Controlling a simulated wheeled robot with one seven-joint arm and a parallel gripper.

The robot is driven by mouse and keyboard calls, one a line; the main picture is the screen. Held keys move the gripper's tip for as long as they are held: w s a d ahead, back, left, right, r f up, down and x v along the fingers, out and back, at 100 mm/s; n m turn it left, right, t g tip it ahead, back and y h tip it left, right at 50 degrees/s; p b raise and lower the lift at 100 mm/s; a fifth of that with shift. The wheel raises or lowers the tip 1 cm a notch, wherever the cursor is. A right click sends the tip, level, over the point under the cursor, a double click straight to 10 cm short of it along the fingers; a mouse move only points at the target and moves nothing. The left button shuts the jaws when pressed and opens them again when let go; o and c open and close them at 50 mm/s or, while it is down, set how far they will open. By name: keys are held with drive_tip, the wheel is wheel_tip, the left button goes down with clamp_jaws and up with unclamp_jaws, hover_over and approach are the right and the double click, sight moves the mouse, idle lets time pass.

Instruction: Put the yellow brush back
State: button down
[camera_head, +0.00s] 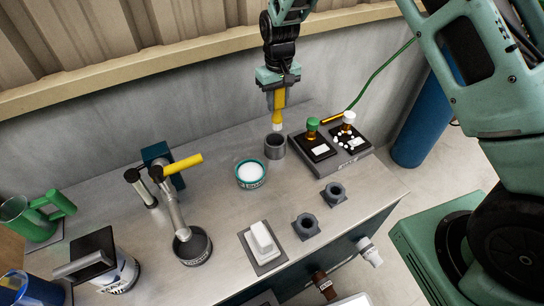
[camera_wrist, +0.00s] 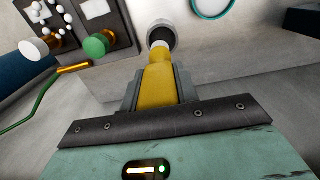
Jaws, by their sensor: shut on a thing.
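The yellow brush (camera_head: 279,104) hangs upright in my gripper (camera_head: 275,92), with its white bristle end pointing down. A grey cylindrical cup (camera_head: 275,148) stands on the workbench just below the brush tip. In the wrist view the yellow brush (camera_wrist: 159,82) runs out from between the jaws of my gripper (camera_wrist: 158,90), and its pale tip lies over the near edge of the round dark opening of the cup (camera_wrist: 161,31). The jaws are shut on the brush handle.
A black panel (camera_head: 352,158) with a green knob and a white knob stands right of the cup. A teal-rimmed tub of white stuff (camera_head: 250,183) stands to its front left. A yellow-handled tool (camera_head: 182,166) stands further left. The wall is close behind.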

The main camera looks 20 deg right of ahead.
sight(275, 127)
drive_tip(key=shift+w+a+r, duration=0.15)
drive_tip(key=shift+a, duration=0.15)
wheel_tip(275, 127, down, 9)
drive_tip(key=shift+f+p, duration=0.1)
drive_tip(key=shift+p, duration=1.05)
drive_tip(key=shift+f, duration=0.2)
drive_tip(key=shift+f+b, duration=0.4)
drive_tip(key=shift+f, duration=0.15)
drive_tip(key=shift+f, duration=0.1)
